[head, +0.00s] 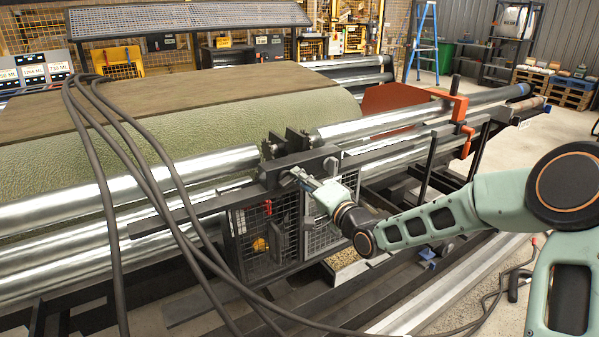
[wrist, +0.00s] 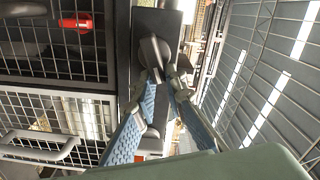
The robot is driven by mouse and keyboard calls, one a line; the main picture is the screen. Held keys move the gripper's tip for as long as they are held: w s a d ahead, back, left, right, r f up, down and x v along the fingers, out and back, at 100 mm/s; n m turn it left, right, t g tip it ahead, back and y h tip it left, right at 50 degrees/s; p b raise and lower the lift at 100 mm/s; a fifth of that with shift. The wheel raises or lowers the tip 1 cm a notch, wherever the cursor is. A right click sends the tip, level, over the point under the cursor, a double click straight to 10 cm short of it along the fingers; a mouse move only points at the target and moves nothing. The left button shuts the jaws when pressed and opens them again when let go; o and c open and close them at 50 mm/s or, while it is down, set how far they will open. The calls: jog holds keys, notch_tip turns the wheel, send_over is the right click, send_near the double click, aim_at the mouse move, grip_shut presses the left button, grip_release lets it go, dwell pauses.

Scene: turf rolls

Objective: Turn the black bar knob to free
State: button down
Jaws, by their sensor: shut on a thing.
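The black bar knob (wrist: 153,50) shows in the wrist view as a dark rounded bar on the face of a dark metal block (wrist: 166,20). My gripper (wrist: 161,80) is shut on the near end of the bar, with its blue ribbed finger pads (wrist: 148,98) on either side. In the head view my gripper (head: 298,174) reaches in from the right and meets the front of the dark block (head: 283,168) between the shiny rollers. There the knob is small and mostly hidden by my fingers. I cannot read any marking for its setting.
Wire mesh guard doors (head: 268,235) stand just below the block. Shiny rollers (head: 375,125) run on both sides, with green turf (head: 200,125) behind. Dark hoses (head: 165,185) hang across the left front. An orange bracket (head: 459,110) stands to the right.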

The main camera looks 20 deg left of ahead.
jog(key=shift+f+m+p, duration=0.25)
jog(key=shift+m, duration=0.75)
jog(key=shift+f+m+p, duration=0.2)
jog(key=shift+m, duration=0.8)
jog(key=c, duration=2)
grip_release()
jog(key=shift+o, duration=0.2)
jog(key=shift+d, duration=0.15)
jog(key=v, duration=1.2)
